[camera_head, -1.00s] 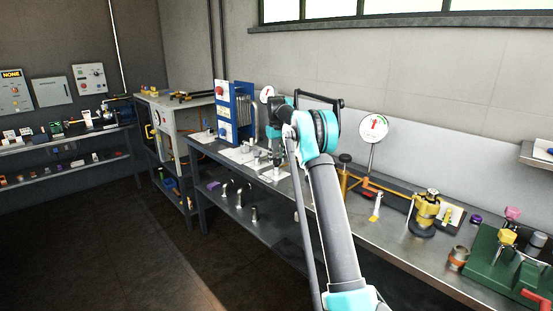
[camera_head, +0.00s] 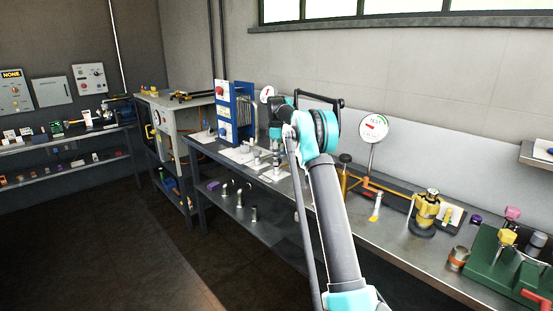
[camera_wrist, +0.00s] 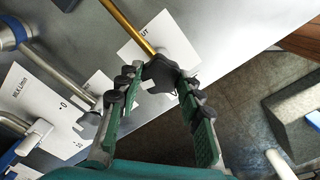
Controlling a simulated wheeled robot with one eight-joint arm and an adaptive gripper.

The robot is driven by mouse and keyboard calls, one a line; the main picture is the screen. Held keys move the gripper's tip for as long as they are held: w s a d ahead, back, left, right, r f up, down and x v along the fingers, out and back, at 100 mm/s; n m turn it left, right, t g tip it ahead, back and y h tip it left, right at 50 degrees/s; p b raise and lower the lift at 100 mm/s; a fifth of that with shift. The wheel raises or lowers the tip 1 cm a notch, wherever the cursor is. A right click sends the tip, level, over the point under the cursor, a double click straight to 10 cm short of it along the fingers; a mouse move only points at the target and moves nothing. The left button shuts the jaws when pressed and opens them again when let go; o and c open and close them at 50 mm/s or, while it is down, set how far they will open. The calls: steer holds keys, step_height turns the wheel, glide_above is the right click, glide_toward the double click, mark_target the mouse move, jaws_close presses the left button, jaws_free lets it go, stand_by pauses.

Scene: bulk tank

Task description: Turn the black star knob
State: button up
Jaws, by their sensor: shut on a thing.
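In the wrist view the black star knob (camera_wrist: 160,72) sits at the end of a brass-coloured rod, over a white card on the bench. My gripper (camera_wrist: 158,84) has its two green, black-padded fingers on either side of the knob and is shut on it. The knob's far lobes show; its near side is partly hidden by the fingertips. In the head view my gripper (camera_head: 277,150) is small, over the bench beside the blue-framed unit, and the knob cannot be made out clearly there.
A round dial gauge (camera_head: 373,127) stands on the bench right of my arm. A blue-framed plate unit (camera_head: 236,112) stands left of my gripper. A brass valve (camera_head: 425,210) and a green block (camera_head: 495,262) are further right. A white scale card (camera_wrist: 50,108) lies left of the fingers.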

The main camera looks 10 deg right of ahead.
steer(key=n, duration=1)
steer(key=shift+n, duration=2.3)
steer(key=o, duration=1.1)
steer(key=shift+o, duration=0.2)
steer(key=shift+r, duration=0.1)
step_height(320, 180, up, 12)
